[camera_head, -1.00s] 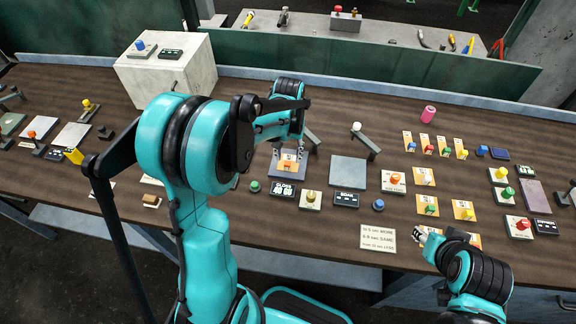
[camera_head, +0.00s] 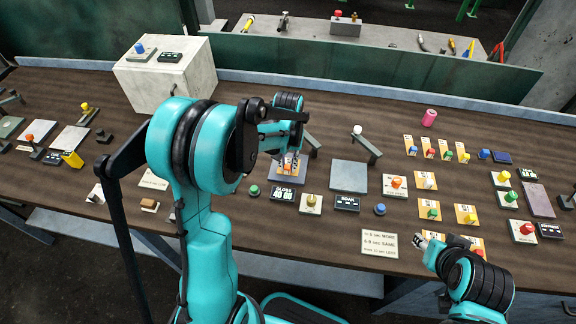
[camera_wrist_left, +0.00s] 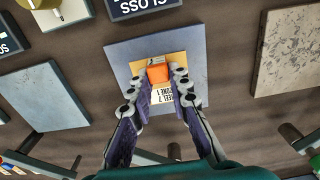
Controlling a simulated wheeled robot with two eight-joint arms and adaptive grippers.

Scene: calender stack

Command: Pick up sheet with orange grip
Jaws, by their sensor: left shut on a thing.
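The sheet (camera_wrist_left: 174,58) is a small yellow-orange card with an orange grip (camera_wrist_left: 157,74) and a printed white label. It is over a grey-blue plate (camera_wrist_left: 125,55), and I cannot tell whether it touches the plate. My left gripper (camera_wrist_left: 160,75) has its fingers on both sides of the orange grip and is shut on it. In the head view my left gripper (camera_head: 290,162) is at the plate (camera_head: 278,177) and covers most of the sheet. My right gripper (camera_head: 424,240) is low at the right, away from this sheet; its fingers are too small to judge.
A GLOSS display (camera_head: 283,194), a green knob (camera_head: 254,190) and a SOAK display (camera_head: 347,203) stand in front of the plate. A grey plate (camera_head: 348,176) lies to its right. Several other yellow cards with coloured grips (camera_head: 430,210) lie farther right. A white box (camera_head: 165,72) stands at the back left.

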